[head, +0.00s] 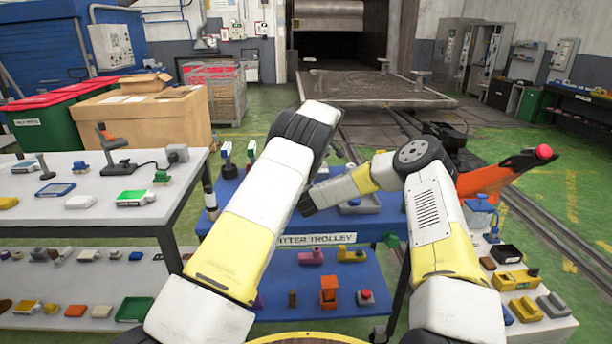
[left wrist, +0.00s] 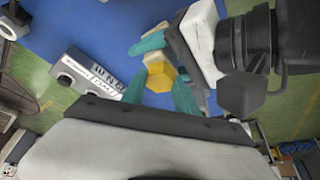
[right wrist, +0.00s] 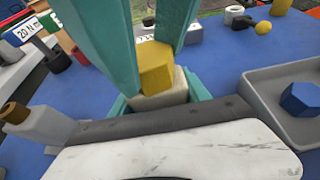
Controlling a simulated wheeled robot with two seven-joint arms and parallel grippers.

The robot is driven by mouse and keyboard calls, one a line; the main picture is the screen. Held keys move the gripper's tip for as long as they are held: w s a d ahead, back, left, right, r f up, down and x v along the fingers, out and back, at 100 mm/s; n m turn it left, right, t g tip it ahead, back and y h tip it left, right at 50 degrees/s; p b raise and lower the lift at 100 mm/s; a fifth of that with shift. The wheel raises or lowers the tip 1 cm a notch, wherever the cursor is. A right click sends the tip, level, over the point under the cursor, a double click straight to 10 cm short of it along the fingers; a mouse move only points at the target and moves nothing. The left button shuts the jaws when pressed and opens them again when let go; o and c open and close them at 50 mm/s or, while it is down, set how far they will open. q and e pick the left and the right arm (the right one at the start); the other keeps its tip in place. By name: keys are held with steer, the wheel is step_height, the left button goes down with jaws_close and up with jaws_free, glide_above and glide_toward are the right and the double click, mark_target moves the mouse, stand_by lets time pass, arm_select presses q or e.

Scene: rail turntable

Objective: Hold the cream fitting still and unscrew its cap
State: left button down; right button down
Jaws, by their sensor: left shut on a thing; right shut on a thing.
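The cream fitting (right wrist: 160,97) is a pale block, held between the teal fingers of my right gripper (right wrist: 157,102). Its yellow six-sided cap (right wrist: 155,66) sits on the fitting, between the teal fingers of my left gripper (left wrist: 159,88). In the left wrist view the cap (left wrist: 160,77) faces my left palm, with the cream fitting (left wrist: 155,57) beyond it. Both grippers are shut, meeting at the fitting above the blue trolley top (head: 375,228). In the head view my arms hide the fitting and cap. Whether the cap has any gap from the fitting cannot be told.
A grey labelled block (left wrist: 88,76) stands on the blue surface near my left gripper. A grey tray (right wrist: 262,110) with a blue six-sided piece (right wrist: 302,98) lies right of my right gripper. White tables with small parts flank the trolley.

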arm_select(q)
steer(key=c, duration=0.9)
jaws_free()
steer(key=shift+o, duration=0.7)
steer(key=shift+r, duration=2)
